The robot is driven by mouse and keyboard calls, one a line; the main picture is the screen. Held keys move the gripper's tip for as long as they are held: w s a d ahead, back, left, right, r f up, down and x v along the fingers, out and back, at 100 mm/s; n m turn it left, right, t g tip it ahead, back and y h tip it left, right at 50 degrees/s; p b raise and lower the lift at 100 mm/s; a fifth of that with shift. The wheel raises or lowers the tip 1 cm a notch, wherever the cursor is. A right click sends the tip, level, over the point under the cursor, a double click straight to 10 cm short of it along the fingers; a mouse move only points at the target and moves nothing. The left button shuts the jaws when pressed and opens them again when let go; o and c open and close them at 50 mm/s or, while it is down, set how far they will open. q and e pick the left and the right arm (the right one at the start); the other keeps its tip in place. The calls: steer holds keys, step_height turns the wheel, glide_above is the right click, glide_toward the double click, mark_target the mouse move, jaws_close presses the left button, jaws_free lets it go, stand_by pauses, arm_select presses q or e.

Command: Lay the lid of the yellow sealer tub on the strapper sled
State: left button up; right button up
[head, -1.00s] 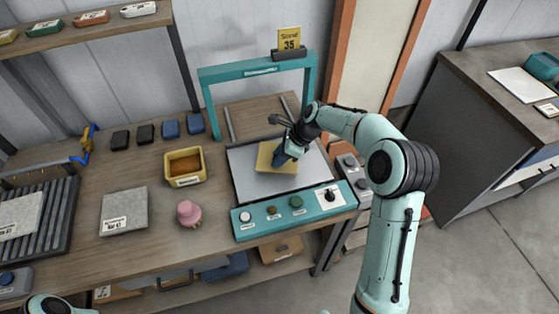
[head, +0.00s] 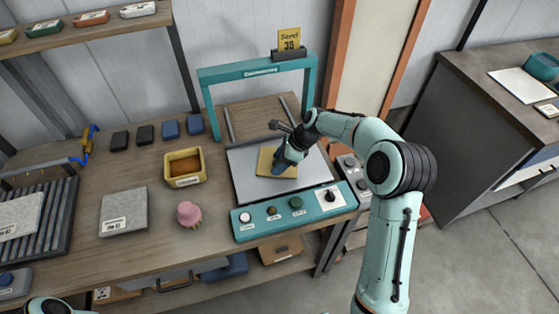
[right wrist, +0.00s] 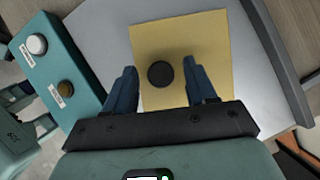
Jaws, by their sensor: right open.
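The lid is a flat yellow square (head: 275,171) with a dark round knob (right wrist: 159,74) in its middle. It lies on the pale grey plate of the strapper sled (head: 243,177), inside the teal machine. The open yellow sealer tub (head: 171,175), with brown contents, stands on the bench left of the machine. My right gripper (head: 282,164) is low over the lid. In the right wrist view its blue fingers (right wrist: 160,72) are open, one on each side of the knob with gaps between. My left gripper is out of view.
A teal arch (head: 256,70) stands over the back of the sled. A control panel with buttons (head: 296,206) runs along its front. A pink knobbed object (head: 189,213) and a grey slab (head: 124,211) stand on the bench left of it. Bare plate surrounds the lid.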

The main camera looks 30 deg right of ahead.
steer(key=v, duration=1.2)
steer(key=shift+p, duration=0.4)
